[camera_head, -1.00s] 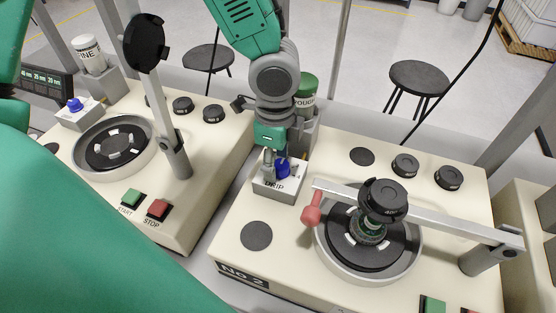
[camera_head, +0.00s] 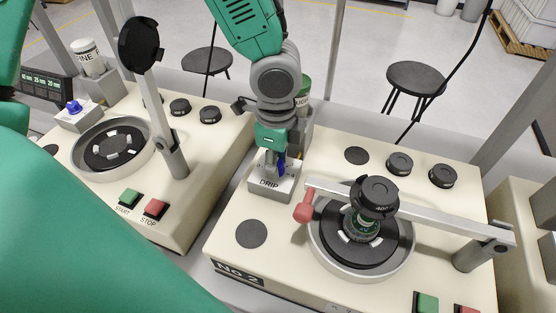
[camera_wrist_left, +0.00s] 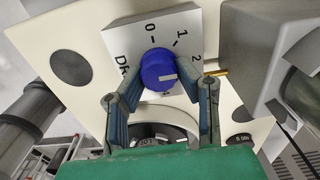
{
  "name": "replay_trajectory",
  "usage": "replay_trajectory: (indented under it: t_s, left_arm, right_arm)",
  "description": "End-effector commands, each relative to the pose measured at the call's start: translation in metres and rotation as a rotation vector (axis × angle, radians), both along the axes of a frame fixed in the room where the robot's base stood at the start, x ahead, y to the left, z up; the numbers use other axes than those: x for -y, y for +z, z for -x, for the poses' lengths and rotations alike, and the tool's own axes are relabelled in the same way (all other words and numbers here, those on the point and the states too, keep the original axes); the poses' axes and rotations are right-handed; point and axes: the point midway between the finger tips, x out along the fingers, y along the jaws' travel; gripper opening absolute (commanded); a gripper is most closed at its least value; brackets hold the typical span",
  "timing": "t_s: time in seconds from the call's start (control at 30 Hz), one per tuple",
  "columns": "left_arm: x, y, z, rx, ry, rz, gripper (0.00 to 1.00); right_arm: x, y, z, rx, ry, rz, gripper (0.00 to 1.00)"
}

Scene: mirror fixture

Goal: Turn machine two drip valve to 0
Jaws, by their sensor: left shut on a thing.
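The machine two drip valve is a blue knob (camera_head: 282,167) on a grey block marked DRIP (camera_head: 270,187). In the left wrist view the knob (camera_wrist_left: 158,66) shows from above, with 0, 1 and 2 around it. Its white mark points right and slightly down, past the 2; the lower numbers are partly hidden. My left gripper (camera_head: 274,168) comes down from above and is shut on the knob. In the left wrist view its fingers (camera_wrist_left: 160,86) stand on either side of the knob. My right gripper is not in view.
Machine No. 2 (camera_head: 235,205) has a round plate with a grey clamp bar (camera_head: 420,212) and red handle (camera_head: 304,206) right of the valve. A green-capped bottle (camera_head: 303,90) stands behind my gripper. The neighbouring machine (camera_head: 210,145) is at left.

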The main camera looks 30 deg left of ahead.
Motion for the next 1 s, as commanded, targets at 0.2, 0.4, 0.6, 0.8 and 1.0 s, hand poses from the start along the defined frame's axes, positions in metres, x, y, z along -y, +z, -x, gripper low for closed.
replay_trajectory:
  t_s: [0.2,0.4,0.6,0.8,1.0]
  left_arm:
    - [-0.002,0.001,-0.001,0.002,0.077,-0.005,0.00]
    - [-0.003,0.002,-0.001,0.001,0.224,-0.006,0.00]
    - [-0.003,0.002,0.000,0.000,0.412,-0.006,0.00]
    - [-0.003,0.002,0.000,0.000,0.603,-0.006,0.00]
    - [-0.003,0.002,0.001,0.000,0.793,-0.006,0.00]
  right_arm:
    - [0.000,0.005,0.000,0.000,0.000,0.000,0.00]
    - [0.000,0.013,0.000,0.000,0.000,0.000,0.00]
    - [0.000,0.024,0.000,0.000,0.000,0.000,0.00]
    - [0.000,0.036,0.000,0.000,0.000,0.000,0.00]
    - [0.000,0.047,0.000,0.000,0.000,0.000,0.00]
